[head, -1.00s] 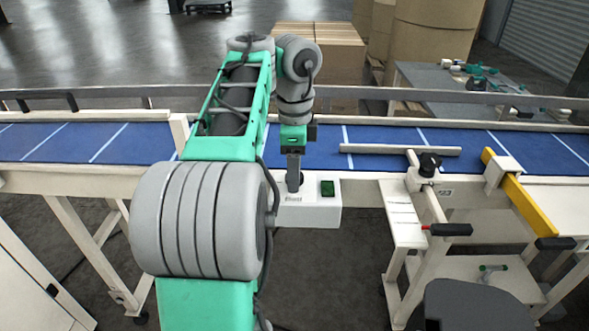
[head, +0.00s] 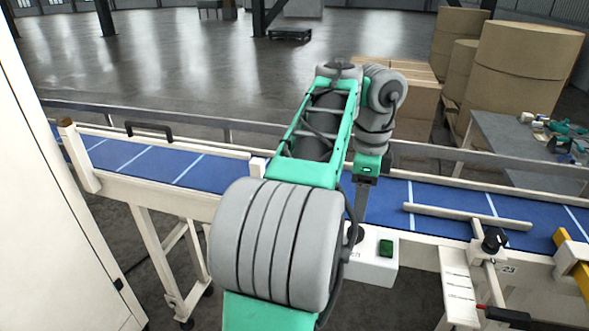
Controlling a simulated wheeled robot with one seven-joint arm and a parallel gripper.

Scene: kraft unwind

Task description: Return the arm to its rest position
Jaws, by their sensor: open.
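My arm, green and grey, rises from the bottom middle of the head view and reaches out over the conveyor. My gripper (head: 355,232) hangs down from the wrist at the conveyor's near edge. It is seen edge-on, so the gap between the fingers is hard to make out. Its tips are close to a white control box (head: 373,268) with a green button (head: 386,248). I cannot tell whether they touch the box. I see nothing held in the gripper.
The blue conveyor belt (head: 130,155) runs across the view with a metal rail behind. A guide bar (head: 468,217) and a black knob (head: 495,240) are at the right. A white cabinet (head: 50,230) stands at the left. Cartons (head: 408,110) and large rolls (head: 522,70) stand behind.

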